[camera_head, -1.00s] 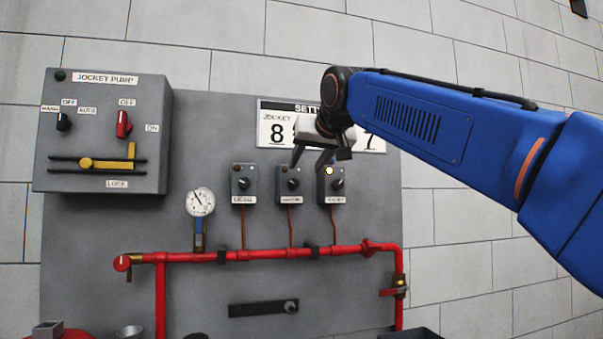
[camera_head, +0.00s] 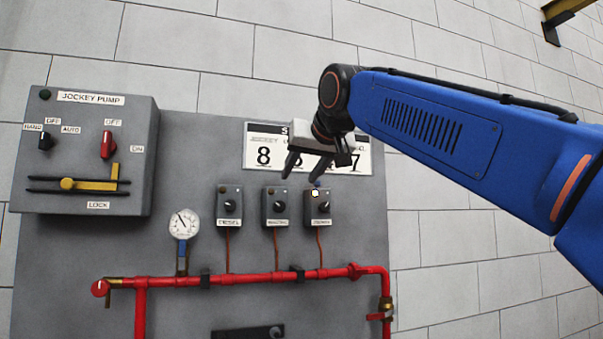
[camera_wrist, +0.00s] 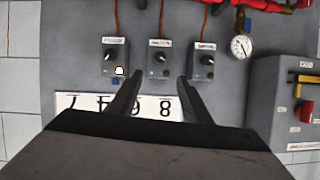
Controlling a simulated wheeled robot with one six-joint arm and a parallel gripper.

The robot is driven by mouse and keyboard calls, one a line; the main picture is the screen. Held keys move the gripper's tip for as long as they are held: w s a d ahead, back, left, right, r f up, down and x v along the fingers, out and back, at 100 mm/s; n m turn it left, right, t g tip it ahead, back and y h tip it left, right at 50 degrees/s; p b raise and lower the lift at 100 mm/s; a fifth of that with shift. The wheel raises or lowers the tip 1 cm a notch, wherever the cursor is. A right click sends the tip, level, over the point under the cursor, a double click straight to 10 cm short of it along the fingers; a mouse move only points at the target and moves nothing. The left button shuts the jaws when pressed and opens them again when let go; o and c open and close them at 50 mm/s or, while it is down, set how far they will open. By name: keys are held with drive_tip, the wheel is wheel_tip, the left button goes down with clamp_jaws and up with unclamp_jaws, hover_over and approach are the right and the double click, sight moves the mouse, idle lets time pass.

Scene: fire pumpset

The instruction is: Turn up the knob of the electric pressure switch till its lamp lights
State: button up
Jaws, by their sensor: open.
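Three grey pressure switches hang in a row, each with a black knob and a label. The left label reads DIESEL and the right one seems to read JOCKEY. The middle switch (camera_head: 276,198), label too small to read, seems to be the electric one; its knob (camera_head: 281,206) is in plain view and its lamp (camera_head: 271,191) is dark. In the wrist view, upside down, the middle switch (camera_wrist: 151,58) lies just beyond my fingertips. My gripper (camera_head: 300,179) is open and empty, in front of the panel; in the head view its fingertips appear just above the middle and right switches.
The right switch (camera_head: 317,210) has a lit white lamp. The diesel switch (camera_head: 229,200) is unlit. A number sign (camera_head: 258,135) is partly behind my gripper. A gauge (camera_head: 184,224), a red pipe (camera_head: 240,279) and the jockey pump box (camera_head: 140,165) surround the switches.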

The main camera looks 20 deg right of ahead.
drive_tip(key=shift+o, duration=0.2)
approach(281, 205)
drive_tip(key=shift+y, duration=0.3)
drive_tip(key=x, duration=0.8)
drive_tip(key=shift+w+d+f, duration=0.15)
drive_tip(key=shift+w+f, duration=0.05)
drive_tip(key=shift+w, duration=0.2)
drive_tip(key=c, duration=1.1)
drive_tip(key=shift+o, duration=0.2)
